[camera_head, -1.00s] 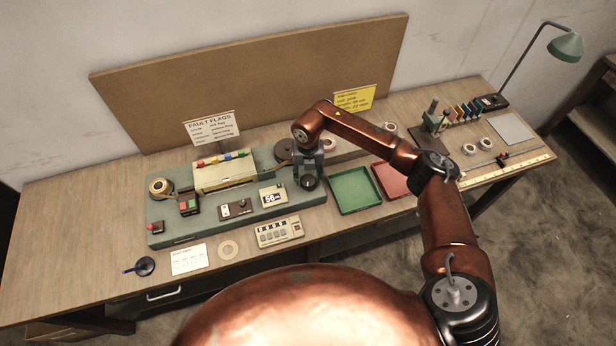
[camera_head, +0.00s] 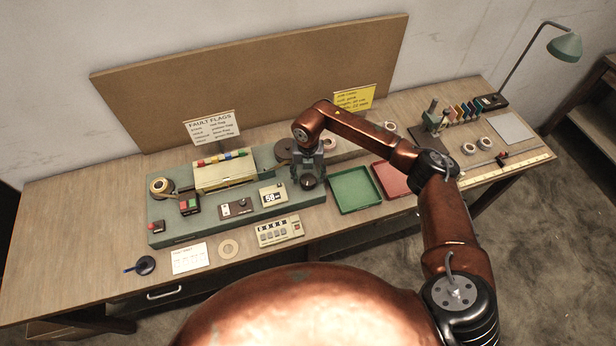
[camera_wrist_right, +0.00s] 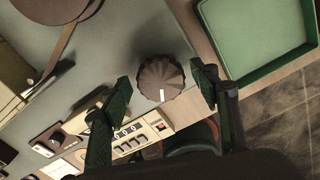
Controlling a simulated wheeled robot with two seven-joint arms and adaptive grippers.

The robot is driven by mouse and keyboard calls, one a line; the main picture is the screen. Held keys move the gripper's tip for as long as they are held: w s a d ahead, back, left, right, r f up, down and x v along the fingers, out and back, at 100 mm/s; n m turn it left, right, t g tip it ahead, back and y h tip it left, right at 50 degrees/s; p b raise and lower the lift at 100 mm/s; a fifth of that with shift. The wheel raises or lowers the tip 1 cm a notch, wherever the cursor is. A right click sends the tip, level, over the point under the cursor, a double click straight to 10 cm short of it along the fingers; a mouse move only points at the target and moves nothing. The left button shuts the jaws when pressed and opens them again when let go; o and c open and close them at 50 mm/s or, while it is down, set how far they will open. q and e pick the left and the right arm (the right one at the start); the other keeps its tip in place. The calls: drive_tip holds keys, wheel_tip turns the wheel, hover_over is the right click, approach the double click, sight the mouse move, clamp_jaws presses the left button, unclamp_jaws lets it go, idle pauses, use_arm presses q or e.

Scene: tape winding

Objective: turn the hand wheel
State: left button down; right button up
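The hand wheel is a dark, ribbed round knob (camera_head: 308,183) at the right front of the grey-green winding machine (camera_head: 175,229). My right gripper (camera_head: 308,166) reaches down over it from above. In the right wrist view the hand wheel (camera_wrist_right: 162,82) sits between the two dark fingers, with a white mark on its near edge. The fingers are open, one on each side of the wheel, and a small gap shows on both sides. My left gripper is not in view.
A green tray (camera_head: 354,189) and a red tray (camera_head: 391,180) stand close on the right. A dark disc (camera_head: 284,150) is behind the gripper.

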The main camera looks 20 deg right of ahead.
sight(308, 179)
wheel_tip(308, 179, up, 12)
idle(0.7)
drive_tip(key=shift+f, duration=0.1)
idle(0.8)
